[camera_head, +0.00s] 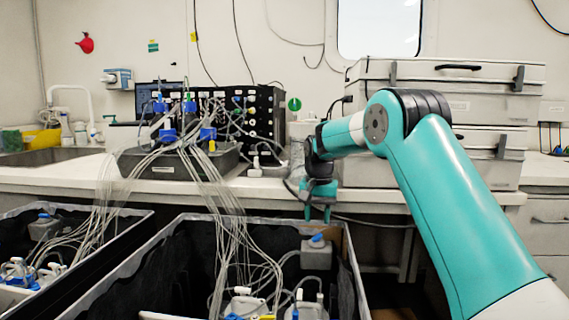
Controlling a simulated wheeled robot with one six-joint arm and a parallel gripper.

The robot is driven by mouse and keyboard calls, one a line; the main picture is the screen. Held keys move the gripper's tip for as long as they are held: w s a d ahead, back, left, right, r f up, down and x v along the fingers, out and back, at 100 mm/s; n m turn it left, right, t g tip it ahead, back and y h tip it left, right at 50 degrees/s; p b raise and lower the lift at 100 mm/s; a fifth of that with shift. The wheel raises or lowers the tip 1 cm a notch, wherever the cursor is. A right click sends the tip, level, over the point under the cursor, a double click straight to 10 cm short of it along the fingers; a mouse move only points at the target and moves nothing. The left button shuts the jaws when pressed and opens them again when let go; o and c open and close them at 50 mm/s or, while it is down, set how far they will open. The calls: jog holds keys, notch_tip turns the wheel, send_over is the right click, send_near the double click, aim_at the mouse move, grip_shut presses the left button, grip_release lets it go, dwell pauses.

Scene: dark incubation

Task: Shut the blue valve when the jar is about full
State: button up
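My gripper (318,213) points down at the front edge of the bench. Its two dark fingers look slightly apart, with nothing seen between them. A grey jar with a blue valve (316,238) on top stands in the black-lined bin, just below the fingertips. The fingers look apart from the valve, though the depth is hard to judge. The jar's grey body (316,257) looks opaque, and its fill level cannot be seen. Other blue valves, such as one on the bench (168,135), sit among clear tubes. I cannot tell which valve the task means.
The right bin (180,222) holds several jars and loose tubes. A second bin (90,207) stands to its left. Tubes (215,185) hang from the bench tray (150,165) into both bins. Stacked grey cases (500,100) stand behind my arm.

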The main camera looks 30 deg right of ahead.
aim_at(317, 237)
notch_tip(317, 237, up, 11)
jog(key=p, duration=0.3)
jog(key=s+a+r+n+p, duration=0.3)
jog(key=s+a+n, duration=0.1)
jog(key=s+a, duration=0.3)
jog(key=s+a+r+n+y+p, duration=0.1)
jog(key=s+a+r+n+p, duration=0.3)
jog(key=s+a, duration=0.3)
jog(key=shift+a+r+t, duration=0.15)
jog(key=shift+a+t, duration=0.25)
jog(key=shift+a, duration=1.15)
jog(key=shift+o, duration=0.2)
